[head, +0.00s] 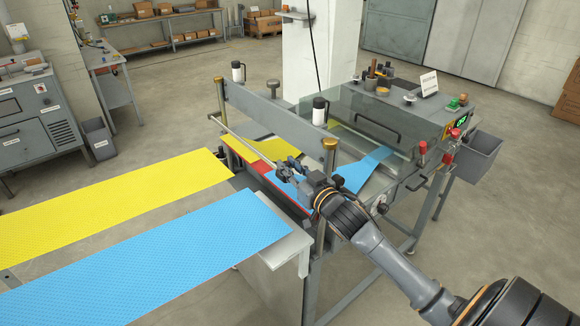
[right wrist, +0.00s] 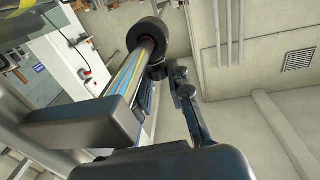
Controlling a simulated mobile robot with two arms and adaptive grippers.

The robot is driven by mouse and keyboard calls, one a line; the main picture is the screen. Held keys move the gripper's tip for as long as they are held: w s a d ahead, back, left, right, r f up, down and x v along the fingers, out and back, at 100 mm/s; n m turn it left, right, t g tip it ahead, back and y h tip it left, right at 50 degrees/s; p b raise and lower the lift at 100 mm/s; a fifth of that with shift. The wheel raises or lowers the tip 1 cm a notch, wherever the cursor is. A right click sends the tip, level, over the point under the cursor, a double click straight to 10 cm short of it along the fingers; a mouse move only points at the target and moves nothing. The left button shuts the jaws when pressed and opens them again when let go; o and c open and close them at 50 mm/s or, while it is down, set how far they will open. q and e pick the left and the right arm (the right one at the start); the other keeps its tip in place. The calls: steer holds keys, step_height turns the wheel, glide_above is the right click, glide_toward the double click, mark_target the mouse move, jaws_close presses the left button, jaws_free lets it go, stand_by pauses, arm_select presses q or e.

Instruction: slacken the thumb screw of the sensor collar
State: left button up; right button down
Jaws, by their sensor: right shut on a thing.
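In the right wrist view, a shiny round rod (right wrist: 128,75) runs up to a thick black sensor collar (right wrist: 148,34) near its end. A small dark thumb screw (right wrist: 157,71) sits just below the collar. My right gripper (right wrist: 165,75) is shut on the thumb screw, its two fingers on either side. In the head view, my right gripper (head: 284,170) is at the near end of the long thin rod (head: 247,143), above the blue cloth. There the collar and screw are too small and covered to make out. My left gripper is not in view.
A yellow web (head: 110,205) and a blue web (head: 160,262) run into the machine on the left. A brass-topped post (head: 329,155) stands close to my right gripper. A clear cover (head: 350,125) and red-knobbed levers (head: 422,148) lie beyond it.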

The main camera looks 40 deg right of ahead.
steer(key=shift+r, duration=0.1)
steer(key=c, duration=1.5)
jaws_free()
steer(key=o, duration=0.3)
steer(key=shift+w, duration=0.15)
steer(key=s, duration=1.2)
steer(key=shift+a, duration=0.1)
